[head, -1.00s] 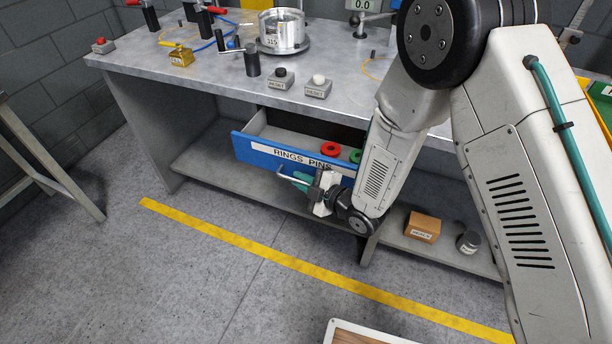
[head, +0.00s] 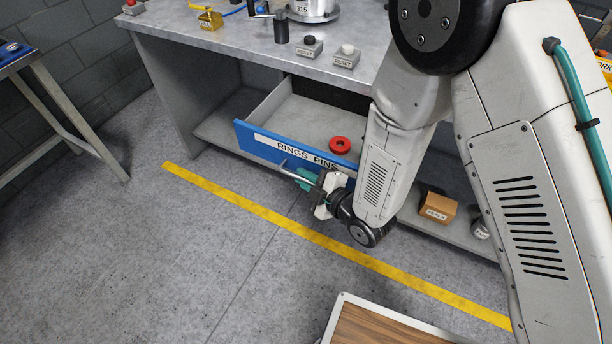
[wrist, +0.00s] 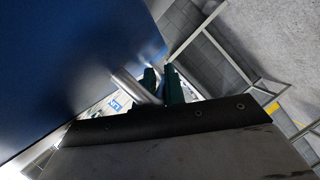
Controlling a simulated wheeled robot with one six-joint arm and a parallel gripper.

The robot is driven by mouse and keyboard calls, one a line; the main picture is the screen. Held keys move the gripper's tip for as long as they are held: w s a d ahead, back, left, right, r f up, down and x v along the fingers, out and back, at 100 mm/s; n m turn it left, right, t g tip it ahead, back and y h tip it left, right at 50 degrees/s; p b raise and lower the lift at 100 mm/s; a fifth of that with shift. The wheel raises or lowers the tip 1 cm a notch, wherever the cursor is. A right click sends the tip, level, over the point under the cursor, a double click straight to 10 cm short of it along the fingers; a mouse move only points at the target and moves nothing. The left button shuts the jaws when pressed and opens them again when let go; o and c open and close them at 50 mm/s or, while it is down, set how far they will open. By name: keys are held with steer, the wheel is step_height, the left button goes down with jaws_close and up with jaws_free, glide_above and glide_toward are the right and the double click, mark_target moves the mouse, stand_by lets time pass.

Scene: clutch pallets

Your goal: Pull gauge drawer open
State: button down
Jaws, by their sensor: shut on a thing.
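The drawer has a blue front (head: 262,144) labelled "RINGS PINS" and stands well out from under the workbench. Its grey inside shows with a red ring (head: 340,145) in it; my arm hides its right part. My gripper (head: 301,178) is in front of the drawer, shut on the drawer's metal bar handle (head: 290,171). In the wrist view the green fingers (wrist: 162,87) close around the handle bar (wrist: 134,88), beside the blue drawer front (wrist: 75,60).
The workbench top (head: 235,42) carries two reset buttons and a dark cylinder (head: 281,27). A cardboard box (head: 437,208) sits on the lower shelf at the right. A wood-topped, white-edged surface (head: 385,325) is at the front. The floor at left, with a yellow line, is clear.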

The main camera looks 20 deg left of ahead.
steer(key=c, duration=1.5)
jaws_free()
steer(key=v, duration=0.7)
steer(key=shift+d, duration=0.4)
steer(key=shift+s, duration=0.1)
